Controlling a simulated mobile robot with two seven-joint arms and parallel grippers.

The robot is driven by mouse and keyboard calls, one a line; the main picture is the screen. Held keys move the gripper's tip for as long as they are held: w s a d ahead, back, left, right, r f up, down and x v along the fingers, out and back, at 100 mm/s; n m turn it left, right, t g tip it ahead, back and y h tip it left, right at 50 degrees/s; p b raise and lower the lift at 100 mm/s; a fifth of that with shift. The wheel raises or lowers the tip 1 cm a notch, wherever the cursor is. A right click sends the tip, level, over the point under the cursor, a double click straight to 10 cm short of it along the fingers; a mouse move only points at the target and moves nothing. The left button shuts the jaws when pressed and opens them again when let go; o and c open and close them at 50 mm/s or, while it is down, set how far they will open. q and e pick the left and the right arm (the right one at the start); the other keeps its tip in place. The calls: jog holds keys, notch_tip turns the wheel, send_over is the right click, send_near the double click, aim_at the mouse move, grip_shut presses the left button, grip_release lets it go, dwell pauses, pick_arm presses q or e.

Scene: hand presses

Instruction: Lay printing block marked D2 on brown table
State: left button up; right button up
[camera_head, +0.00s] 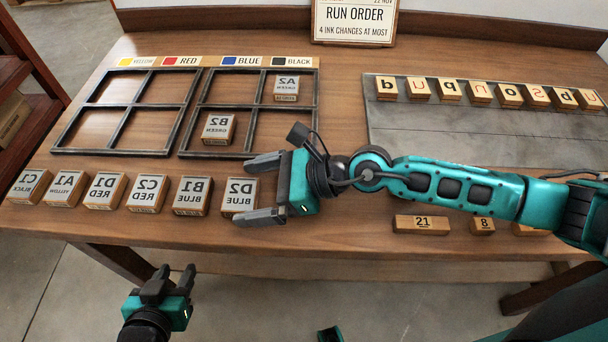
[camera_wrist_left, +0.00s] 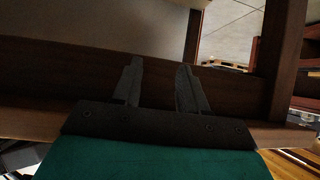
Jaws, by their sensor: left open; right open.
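The printing block marked D2 (camera_head: 239,195), labelled BLUE, stands at the right end of a row of blocks near the front edge of the brown table (camera_head: 340,190). My right gripper (camera_head: 256,190) reaches in from the right and is open. Its two fingers point left, one behind and one in front of the D2 block's right side. I cannot tell whether they touch it. My left gripper (camera_head: 170,281) is open and empty below the table's front edge. In the left wrist view its fingers (camera_wrist_left: 158,88) are apart, with only dark wood and floor beyond.
Blocks C1, A1, D1, C2 and B1 (camera_head: 193,195) stand left of D2. Two black frames (camera_head: 180,112) behind hold B2 (camera_head: 217,128) and A2 (camera_head: 286,88). A grey plate (camera_head: 430,125) with letter pieces lies right. Number pieces (camera_head: 421,225) lie at the front right.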

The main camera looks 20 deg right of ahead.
jog(key=b+v, duration=0.1)
jog(key=v, duration=0.8)
jog(key=shift+b, duration=0.4)
jog(key=shift+v, duration=0.85)
jog(key=shift+a, duration=0.1)
